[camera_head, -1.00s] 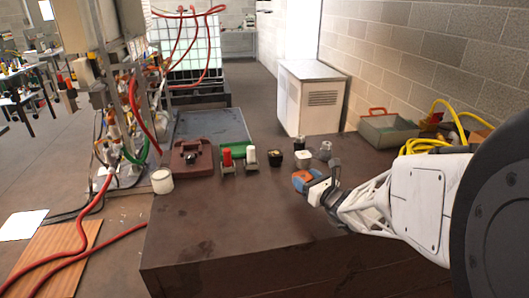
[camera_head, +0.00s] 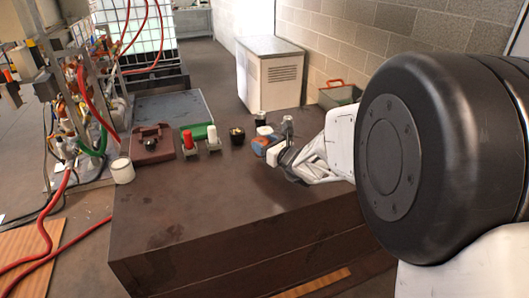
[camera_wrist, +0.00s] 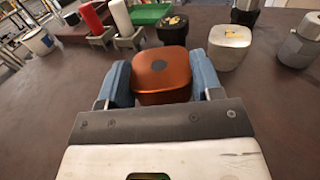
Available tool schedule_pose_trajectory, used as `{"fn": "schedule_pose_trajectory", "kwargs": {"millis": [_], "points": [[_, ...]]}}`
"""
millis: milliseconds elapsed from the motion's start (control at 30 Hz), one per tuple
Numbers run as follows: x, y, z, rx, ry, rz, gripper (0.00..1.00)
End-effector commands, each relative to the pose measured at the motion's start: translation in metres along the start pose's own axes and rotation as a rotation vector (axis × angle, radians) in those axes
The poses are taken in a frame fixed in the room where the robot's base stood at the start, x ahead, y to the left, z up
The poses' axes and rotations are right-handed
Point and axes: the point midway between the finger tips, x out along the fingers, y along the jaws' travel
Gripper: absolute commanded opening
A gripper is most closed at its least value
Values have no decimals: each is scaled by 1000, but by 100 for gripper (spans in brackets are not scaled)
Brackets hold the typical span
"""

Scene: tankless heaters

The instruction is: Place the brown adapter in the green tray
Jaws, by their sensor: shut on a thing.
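The brown adapter (camera_wrist: 161,76) is a rounded coppery-brown block with a dark round spot on top. My gripper (camera_wrist: 162,84) is shut on it, one blue finger on each side. In the head view my gripper (camera_head: 264,146) is low over the right part of the dark table, close in front of the small items; its clearance from the table is hard to tell. The green tray (camera_head: 203,129) is at the back of the row, to the left of my gripper and behind the red and white switches. In the wrist view the green tray (camera_wrist: 151,14) is partly hidden.
A red switch (camera_head: 188,142) and a white switch (camera_head: 213,138) stand before the green tray. A black-topped item (camera_head: 237,136) and a silver-white item (camera_wrist: 229,45) stand near my gripper. A dark red tray (camera_head: 153,151) and white cup (camera_head: 121,171) are left. The table front is clear.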

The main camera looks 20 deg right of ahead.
Motion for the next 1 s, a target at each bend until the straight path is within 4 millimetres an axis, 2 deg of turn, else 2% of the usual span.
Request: {"fn": "schedule_pose_trajectory", "kwargs": {"millis": [300, 833, 867, 1000], "points": [[0, 0, -28, 0, -1, 0, 20], [0, 0, -35, 0, 0, 0, 20], [0, 0, -36, 0, 0, 0, 64], [0, 0, -36, 0, 0, 0, 85]]}}
